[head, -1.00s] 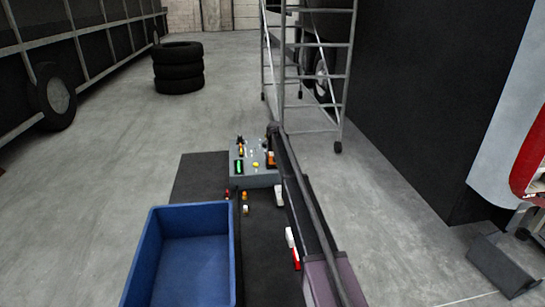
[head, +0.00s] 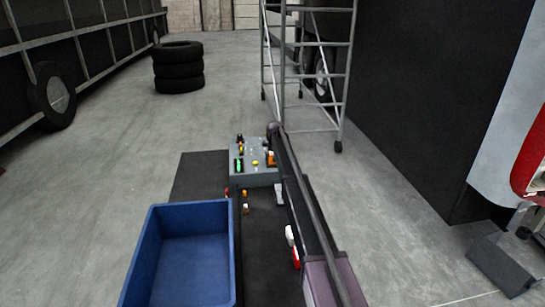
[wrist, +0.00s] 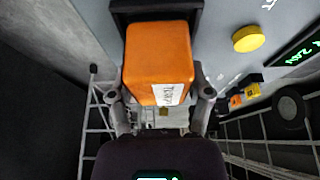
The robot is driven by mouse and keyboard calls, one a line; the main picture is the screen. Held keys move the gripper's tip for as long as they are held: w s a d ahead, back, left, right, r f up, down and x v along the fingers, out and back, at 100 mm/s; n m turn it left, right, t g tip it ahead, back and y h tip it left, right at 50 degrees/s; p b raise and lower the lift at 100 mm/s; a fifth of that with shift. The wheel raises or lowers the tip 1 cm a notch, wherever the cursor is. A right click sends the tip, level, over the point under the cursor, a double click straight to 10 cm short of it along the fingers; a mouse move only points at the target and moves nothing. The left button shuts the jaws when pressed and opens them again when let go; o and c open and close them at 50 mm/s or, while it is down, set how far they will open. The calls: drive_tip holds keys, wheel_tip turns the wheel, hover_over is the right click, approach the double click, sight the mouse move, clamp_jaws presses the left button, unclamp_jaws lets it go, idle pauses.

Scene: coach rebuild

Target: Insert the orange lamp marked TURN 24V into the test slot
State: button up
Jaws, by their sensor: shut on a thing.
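The orange lamp (wrist: 160,62) fills the upper middle of the wrist view, with a white label partly readable as TURN. My gripper (wrist: 163,104) is shut on it, one finger on each side. The lamp's far end overlaps a black-framed slot (wrist: 120,10) in the grey test box; how deep it sits is hidden by the lamp. In the head view the test box (head: 255,178) stands on the dark mat, and the orange lamp (head: 271,158) shows small at its right side, beside my arm.
A yellow button (wrist: 247,39) and a green display (wrist: 300,52) are on the box. Small loose lamps (head: 245,208) lie in front of it, and a red-and-white piece (head: 292,246) lies nearer. A blue bin (head: 190,208) stands at front left.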

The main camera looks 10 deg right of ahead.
drive_tip(key=shift+f, duration=0.25)
drive_tip(key=o, duration=0.9)
drive_tip(key=shift+o, duration=0.2)
drive_tip(key=shift+r, duration=0.15)
drive_tip(key=p+v, duration=1)
drive_tip(key=v, duration=0.1)
idle(0.3)
idle(0.6)
drive_tip(key=s+f+g+b, duration=0.1)
drive_tip(key=s+f+g, duration=0.1)
drive_tip(key=s, duration=2.6)
drive_tip(key=s+f+g+b, duration=0.2)
drive_tip(key=s, duration=2.7)
drive_tip(key=shift+s+f+g, duration=0.3)
drive_tip(key=shift+f, duration=0.05)
